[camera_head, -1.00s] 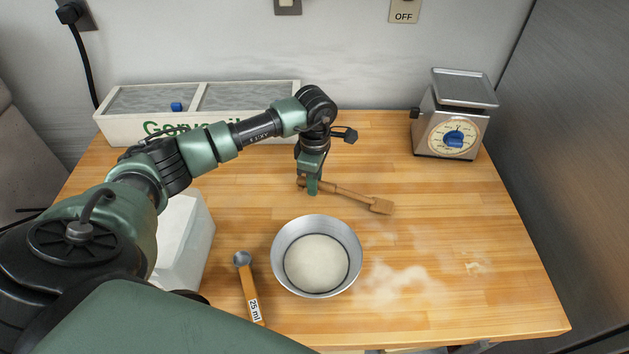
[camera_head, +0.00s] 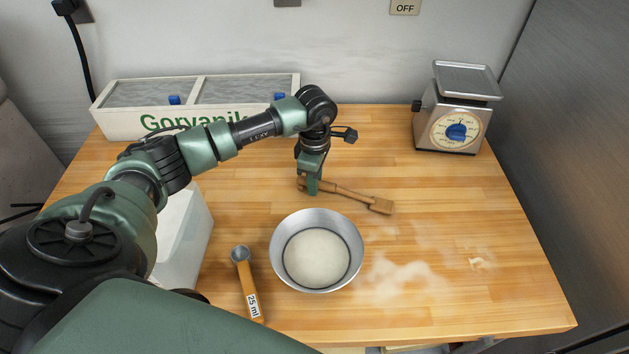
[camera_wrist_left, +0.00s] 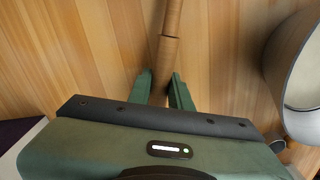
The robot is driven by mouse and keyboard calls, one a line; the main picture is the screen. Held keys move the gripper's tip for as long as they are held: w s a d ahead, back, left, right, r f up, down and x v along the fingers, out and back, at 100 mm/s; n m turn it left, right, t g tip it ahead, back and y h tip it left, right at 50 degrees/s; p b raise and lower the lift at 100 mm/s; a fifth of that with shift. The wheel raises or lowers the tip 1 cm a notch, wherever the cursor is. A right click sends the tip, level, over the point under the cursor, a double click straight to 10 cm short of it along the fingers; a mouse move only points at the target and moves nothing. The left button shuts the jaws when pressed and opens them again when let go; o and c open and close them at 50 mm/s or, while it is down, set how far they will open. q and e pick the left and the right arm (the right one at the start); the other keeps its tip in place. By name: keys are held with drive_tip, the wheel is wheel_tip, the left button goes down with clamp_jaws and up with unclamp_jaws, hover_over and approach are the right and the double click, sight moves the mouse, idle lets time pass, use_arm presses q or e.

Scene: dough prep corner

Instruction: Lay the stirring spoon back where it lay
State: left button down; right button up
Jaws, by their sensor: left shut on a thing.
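The wooden stirring spoon (camera_head: 355,196) is behind the bowl, its flat paddle end pointing right and slightly toward the front. My left gripper (camera_head: 313,187) is shut on the spoon's handle near its left end. In the left wrist view the handle (camera_wrist_left: 168,50) runs up between the two fingers (camera_wrist_left: 163,90). The spoon is at or very close to the table top; I cannot tell whether it touches. My right gripper is not in view.
A metal bowl (camera_head: 275,262) with pale contents stands just in front of the spoon. A 25 ml scoop (camera_head: 247,285) lies left of it. A kitchen scale (camera_head: 455,110) stands back right, a white divided box (camera_head: 125,122) back left. Flour dusts the table (camera_head: 480,210) at right.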

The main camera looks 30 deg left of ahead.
use_arm(q)
drive_tip(key=shift+f, duration=0.35)
drive_tip(key=c, duration=1.2)
unclamp_jaws()
drive_tip(key=shift+r, duration=0.15)
